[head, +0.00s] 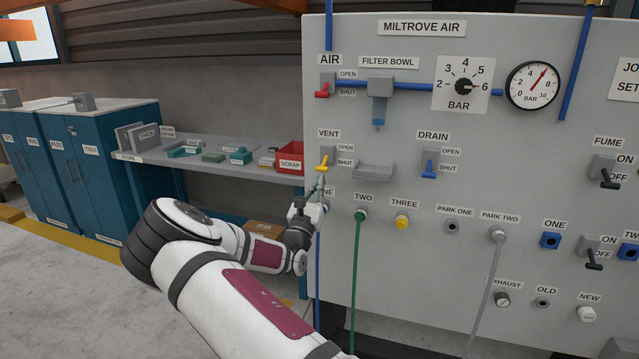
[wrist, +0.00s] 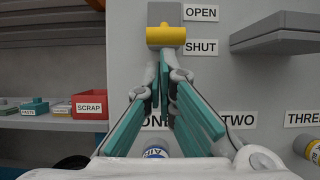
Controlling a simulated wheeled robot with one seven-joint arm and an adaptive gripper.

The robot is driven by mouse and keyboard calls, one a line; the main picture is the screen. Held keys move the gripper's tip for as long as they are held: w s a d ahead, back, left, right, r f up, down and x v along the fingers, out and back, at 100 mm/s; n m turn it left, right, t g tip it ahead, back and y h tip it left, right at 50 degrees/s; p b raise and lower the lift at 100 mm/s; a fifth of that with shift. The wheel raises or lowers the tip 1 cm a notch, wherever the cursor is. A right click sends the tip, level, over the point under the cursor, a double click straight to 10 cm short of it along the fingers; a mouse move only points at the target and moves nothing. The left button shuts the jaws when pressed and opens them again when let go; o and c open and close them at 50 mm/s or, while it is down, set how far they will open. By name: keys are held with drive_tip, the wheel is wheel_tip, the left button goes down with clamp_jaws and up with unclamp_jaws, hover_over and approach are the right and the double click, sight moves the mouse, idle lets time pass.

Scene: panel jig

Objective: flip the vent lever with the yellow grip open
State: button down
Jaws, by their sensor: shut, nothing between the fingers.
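The vent lever's yellow grip (head: 322,164) is on the panel's left side under the VENT label. It points down, beside the SHUT label. In the wrist view, the yellow grip (wrist: 166,36) sits at the lower end of its grey housing (wrist: 164,13), top centre. My gripper (head: 320,182) is just below the grip, in front of the panel. In the wrist view, my gripper (wrist: 160,82) has its teal fingers drawn together at the tips, with nothing held. The fingertips are close under the grip; I cannot tell whether they touch it.
A grey ledge (head: 374,171) juts out right of the vent lever. The drain lever (head: 429,168) has a blue grip, the air lever (head: 323,90) a red one. Hose ports, including TWO (head: 361,215), lie below. A red scrap bin (head: 290,157) stands on the left shelf.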

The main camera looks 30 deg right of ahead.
sight(316, 170)
drive_tip(key=shift+s+a+r+g+y+p, duration=0.3)
drive_tip(key=shift+r+g+y+p, duration=0.15)
drive_tip(key=shift+p, duration=1.45)
drive_tip(key=r+g+y+p, duration=0.1)
drive_tip(key=p, duration=0.2)
drive_tip(key=a+r+g+y+p, duration=0.1)
drive_tip(key=r+y+p, duration=0.1)
drive_tip(key=p, duration=0.1)
drive_tip(key=s+r+g+y+p, duration=0.1)
drive_tip(key=p, duration=0.3)
drive_tip(key=shift+s+a+r+g+y, duration=0.1)
drive_tip(key=shift+a+r+g+y, duration=0.15)
drive_tip(key=shift+r+y, duration=0.1)
drive_tip(key=shift+a+r+g+y+p, duration=0.1)
drive_tip(key=shift+r+g+y+p, duration=0.4)
drive_tip(key=shift+r+y, duration=0.15)
drive_tip(key=shift+r, duration=0.2)
